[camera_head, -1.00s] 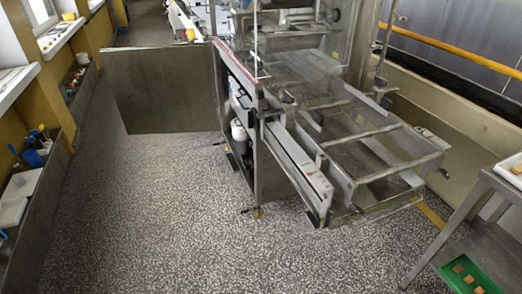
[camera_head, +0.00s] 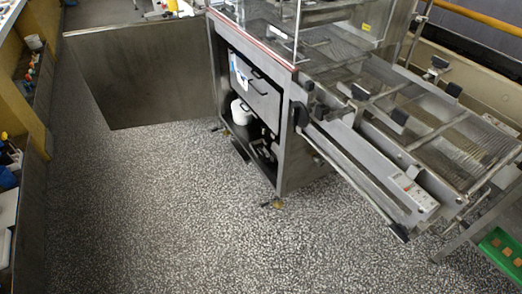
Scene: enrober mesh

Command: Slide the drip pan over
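The steel enrober (camera_head: 300,150) stands right of centre, with its mesh conveyor (camera_head: 465,140) reaching out to the right. Its lower cabinet is open at the side and holds a grey box-like part with dark handles (camera_head: 262,98). A white round container (camera_head: 241,112) sits below that part. I cannot tell which part is the drip pan. Neither of my grippers is in view.
A large steel panel (camera_head: 145,80) stands out left of the enrober. Speckled floor (camera_head: 170,220) is clear in front. A green tray (camera_head: 503,254) with brown pieces is at lower right. Bins line the left wall.

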